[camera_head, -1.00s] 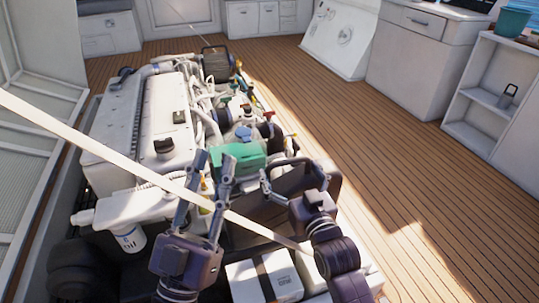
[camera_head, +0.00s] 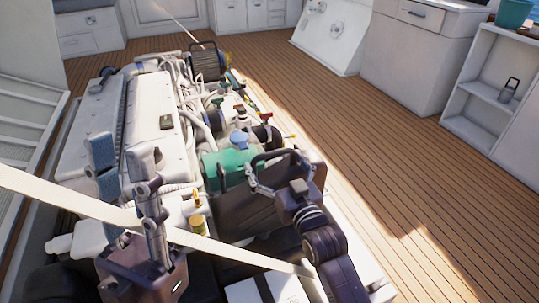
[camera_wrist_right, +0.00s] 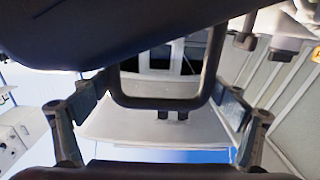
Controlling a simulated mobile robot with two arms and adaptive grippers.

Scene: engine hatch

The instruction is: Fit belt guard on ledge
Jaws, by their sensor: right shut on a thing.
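The belt guard (camera_head: 240,207) is a dark, box-like cover with a looped handle (camera_head: 283,152) on top. It is at the near end of the engine, beside a green block (camera_head: 226,165). My right gripper (camera_head: 275,180) is shut on the handle. In the right wrist view the handle (camera_wrist_right: 160,103) lies between its two fingers (camera_wrist_right: 160,90). My left gripper (camera_head: 120,155) is open and empty, fingers up, left of the guard over the engine's near end. I cannot make out the ledge or whether the guard touches it.
A long pale strap or bar (camera_head: 60,195) crosses the view from the left to lower right, close to my left gripper. A white strapped box (camera_head: 285,288) is at the bottom. The white engine cover (camera_head: 95,120) lies beyond. The plank floor (camera_head: 390,170) to the right is clear.

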